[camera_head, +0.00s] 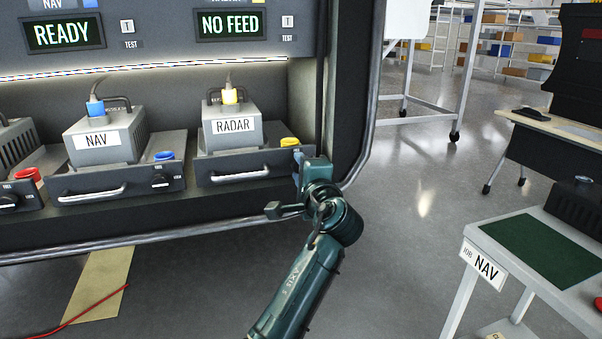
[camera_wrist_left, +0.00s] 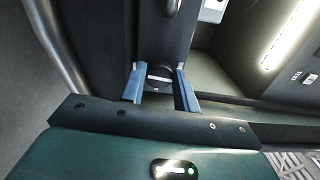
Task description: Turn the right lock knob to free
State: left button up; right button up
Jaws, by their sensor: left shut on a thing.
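The RADAR unit (camera_head: 231,128) sits on the rightmost tray (camera_head: 239,174), which has a yellow cap (camera_head: 290,142) at its right end. My left gripper (camera_head: 299,160) is at that right end and covers the spot where the lock knob would show. In the left wrist view, its two blue fingers stand on either side of a dark round knob (camera_wrist_left: 159,73) with a pale band. The gripper is shut on this knob. The knob's exact turn and its lettering cannot be read. My right gripper is not in view.
The NAV unit (camera_head: 105,136) sits on the tray to the left, with its own knob (camera_head: 160,182) and a blue cap (camera_head: 164,156). The bay's dark frame (camera_head: 355,90) rises just right of my gripper. A NAV cart (camera_head: 542,245) stands at right; floor between is clear.

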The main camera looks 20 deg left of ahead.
pick_arm(q)
jog(key=shift+n, duration=0.6)
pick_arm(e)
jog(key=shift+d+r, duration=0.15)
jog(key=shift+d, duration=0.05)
pick_arm(q)
jog(key=o, duration=0.9)
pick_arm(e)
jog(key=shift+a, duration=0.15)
pick_arm(q)
jog(key=shift+o, duration=0.2)
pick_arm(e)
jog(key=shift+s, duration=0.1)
